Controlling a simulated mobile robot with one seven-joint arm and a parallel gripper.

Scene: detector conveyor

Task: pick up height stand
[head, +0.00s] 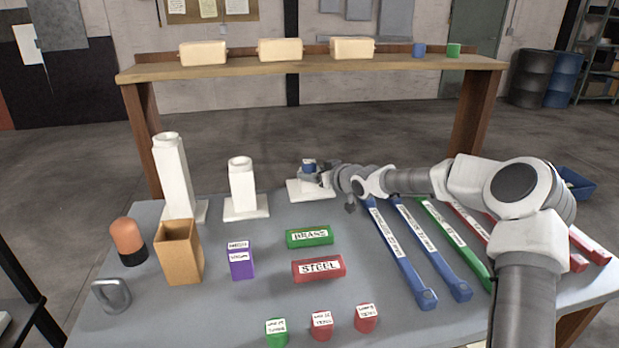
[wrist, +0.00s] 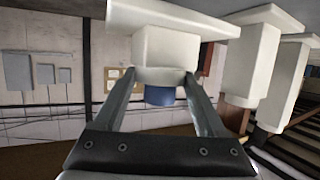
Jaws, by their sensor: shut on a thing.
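Three white height stands of different heights stand in a row in the head view: a tall one (head: 172,175), a middle one (head: 243,188) and a short one (head: 303,190). My gripper (head: 311,173) reaches in from the right and is shut on the upper part of the short stand. In the wrist view, which looks upside down, the fingers of my gripper (wrist: 151,80) close on the sides of the short stand (wrist: 170,48). A blue piece (wrist: 160,96) sits at the stand's top between the fingers. I cannot tell whether its base is on the table.
The grey table (head: 215,310) holds a tan open box (head: 180,250), a purple block (head: 241,265), a green BRASS block (head: 309,237) and a red STEEL block (head: 318,268). Long blue, green and red bars lie under my arm at right. A wooden shelf (head: 230,73) stands behind.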

